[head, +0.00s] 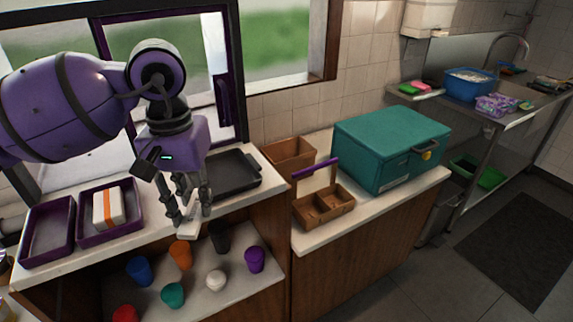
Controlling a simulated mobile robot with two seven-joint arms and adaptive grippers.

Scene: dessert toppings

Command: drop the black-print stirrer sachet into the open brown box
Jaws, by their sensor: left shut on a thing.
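My left gripper (189,213) points down over the front edge of the left counter. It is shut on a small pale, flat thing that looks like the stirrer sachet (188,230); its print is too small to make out. The open brown box (290,157) stands at the back of the right counter, against the tiled wall, to the right of my gripper and apart from it. Its inside shows only in part. My right gripper is not in view.
A wooden caddy (323,208) with a purple handle stands before the box, beside a teal case (391,146). A dark tray (232,175) lies right of my gripper. Purple trays (48,231) are at left. Several coloured cups, including a purple one (255,259), stand on the lower shelf.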

